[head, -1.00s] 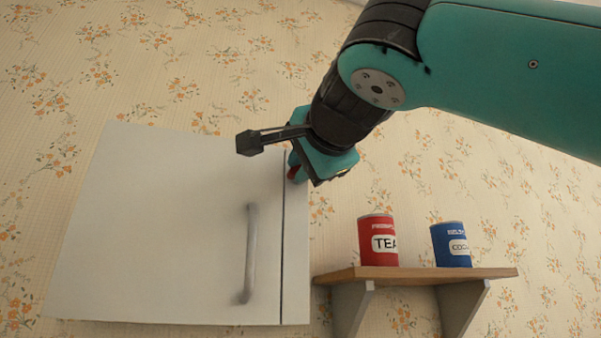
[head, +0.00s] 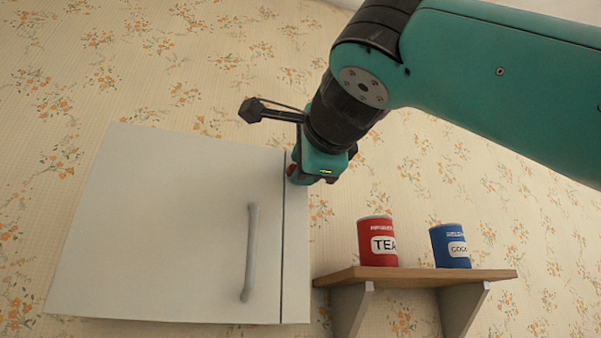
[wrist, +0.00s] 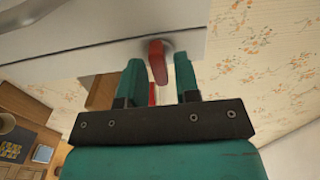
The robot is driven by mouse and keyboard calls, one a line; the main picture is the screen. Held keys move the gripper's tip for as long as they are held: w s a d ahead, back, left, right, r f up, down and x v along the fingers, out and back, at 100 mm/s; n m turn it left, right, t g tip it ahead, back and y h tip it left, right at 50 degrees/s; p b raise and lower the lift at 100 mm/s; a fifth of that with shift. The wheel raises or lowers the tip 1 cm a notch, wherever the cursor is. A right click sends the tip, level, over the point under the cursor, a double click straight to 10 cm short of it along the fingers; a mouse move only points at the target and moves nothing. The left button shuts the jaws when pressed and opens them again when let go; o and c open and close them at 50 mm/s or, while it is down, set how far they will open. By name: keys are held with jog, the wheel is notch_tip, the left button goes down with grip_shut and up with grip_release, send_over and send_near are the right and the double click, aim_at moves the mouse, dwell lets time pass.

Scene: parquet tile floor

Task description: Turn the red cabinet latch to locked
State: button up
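The red latch (wrist: 157,62) is a short lever on a round grey mount at the edge of the white cabinet (wrist: 90,55). In the head view a bit of the latch (head: 291,170) shows at the cabinet's right side, mostly hidden by my gripper (head: 300,176). In the wrist view my gripper (wrist: 158,82) has its two teal fingers apart, one on each side of the lever. A narrow gap shows on both sides, so the fingers are around the latch but not closed on it. The cabinet door is shut, with a grey handle (head: 250,252).
A wooden shelf (head: 415,275) is on the wall right of the cabinet, below my gripper. It bears a red tea tin (head: 377,242) and a blue tin (head: 451,246). The patterned wall above the shelf is clear.

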jog(key=v, duration=0.7)
jog(key=shift+b, duration=0.3)
dwell(1.8)
jog(key=w+f+n+g+b, duration=0.1)
jog(key=w+f+n, duration=0.1)
jog(key=f, duration=0.3)
jog(key=w+a+f+n+g+b, duration=0.1)
jog(key=w+f+n, duration=0.1)
jog(key=f+n, duration=0.3)
jog(key=w+a+f+n+g+b, duration=0.1)
jog(key=w+f+n, duration=0.1)
jog(key=f, duration=0.5)
jog(key=shift+w+a+n+g+y, duration=0.15)
jog(key=shift+w+n+g+y, duration=0.2)
jog(key=shift+n, duration=0.45)
jog(key=d+f+n+g+b, duration=0.25)
jog(key=f+n+g, duration=0.2)
jog(key=f, duration=1.25)
jog(key=s+d+f+n+g+b, duration=0.1)
jog(key=s+d+f+n+g, duration=0.2)
jog(key=s+f, duration=0.5)
jog(key=s+d+f+n+g+h, duration=0.1)
jog(key=s+d+f+n+g, duration=0.2)
jog(key=f, duration=1.4)
jog(key=s+d+g, duration=0.2)
jog(key=s+d, duration=0.2)
jog(key=s, duration=0.2)
jog(key=shift+s+f+g+b, duration=0.25)
jog(key=shift+s+g+b, duration=0.05)
jog(key=shift+b, duration=0.05)
